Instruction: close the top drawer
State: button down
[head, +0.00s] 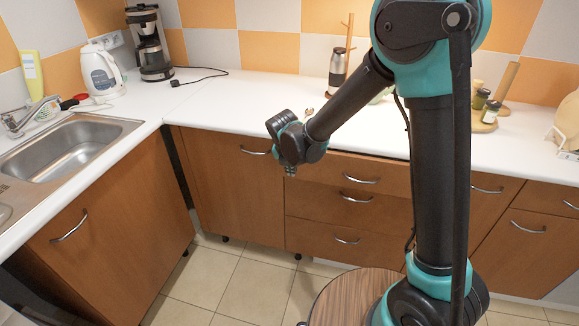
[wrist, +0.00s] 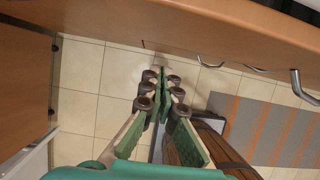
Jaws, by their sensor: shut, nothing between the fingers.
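The top drawer (head: 335,170) is the upper brown front in the stack under the back counter, with a curved metal handle (head: 361,180). It appears to stand out a little, with a dark gap below the counter edge. My gripper (head: 290,173) is by the left end of this drawer front, pointing down; its distance from the front is hard to tell. In the wrist view my gripper (wrist: 167,75) has its green fingers together and empty above the tiled floor. Brown fronts with metal handles cross the top of that view; which one is the top drawer is unclear.
Two lower drawers (head: 325,205) sit beneath it, and a cabinet door (head: 225,185) is to the left. The white counter (head: 225,105) carries a kettle (head: 101,72) and coffee maker (head: 150,45). My arm hides part of the right-hand fronts.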

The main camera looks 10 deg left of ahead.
jog(key=shift+w, duration=1.6)
